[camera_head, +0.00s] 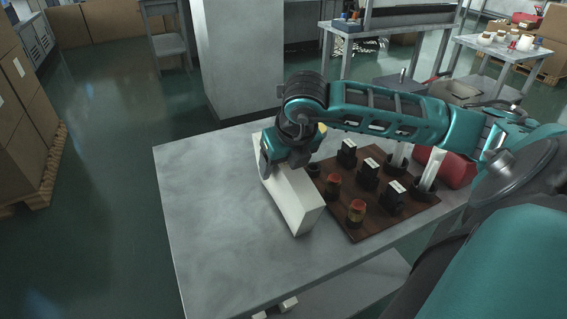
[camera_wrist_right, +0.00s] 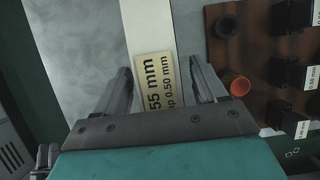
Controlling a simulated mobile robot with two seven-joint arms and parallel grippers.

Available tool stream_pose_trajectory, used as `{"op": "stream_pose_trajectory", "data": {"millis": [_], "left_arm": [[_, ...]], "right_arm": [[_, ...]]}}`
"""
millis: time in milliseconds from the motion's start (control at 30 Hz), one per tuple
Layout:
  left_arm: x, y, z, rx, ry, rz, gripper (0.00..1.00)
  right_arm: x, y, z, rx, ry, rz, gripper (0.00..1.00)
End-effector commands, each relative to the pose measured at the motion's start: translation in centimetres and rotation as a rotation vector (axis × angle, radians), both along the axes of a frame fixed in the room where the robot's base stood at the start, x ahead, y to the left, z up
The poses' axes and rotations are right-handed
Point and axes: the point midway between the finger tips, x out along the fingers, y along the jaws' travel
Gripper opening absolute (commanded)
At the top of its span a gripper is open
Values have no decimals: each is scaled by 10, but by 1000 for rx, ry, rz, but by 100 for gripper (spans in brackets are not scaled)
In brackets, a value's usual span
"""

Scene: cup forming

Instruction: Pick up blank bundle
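The blank bundle looks like a long white block (camera_head: 296,203) lying on the grey table, left of a brown board. In the right wrist view the white block (camera_wrist_right: 150,25) carries a tan label (camera_wrist_right: 157,92) reading "55 mm" and "0.50 mm". My right gripper (camera_head: 279,160) is over the far part of the block. In the wrist view the right gripper (camera_wrist_right: 160,68) is open, with one finger on each side of the block. The left finger is near its left edge; a gap shows at the right. Finger contact cannot be told. My left gripper is not in view.
The brown board (camera_head: 375,221) beside the block holds several black labelled blocks, red-amber pieces (camera_head: 356,211) and white upright cylinders (camera_head: 431,168). A red object (camera_head: 454,167) lies behind it. The left part of the grey table (camera_head: 205,200) is clear.

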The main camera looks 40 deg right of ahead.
Motion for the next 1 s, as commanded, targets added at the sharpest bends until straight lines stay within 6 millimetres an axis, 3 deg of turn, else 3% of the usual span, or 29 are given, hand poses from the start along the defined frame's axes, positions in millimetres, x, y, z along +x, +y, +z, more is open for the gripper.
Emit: {"op": "stream_pose_trajectory", "data": {"millis": [67,700,1000], "left_arm": [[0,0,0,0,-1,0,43],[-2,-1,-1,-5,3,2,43],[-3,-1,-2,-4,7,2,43]], "right_arm": [[0,0,0,0,0,0,63],[0,0,1,0,0,0,2],[1,0,3,-1,-7,-1,0]]}}
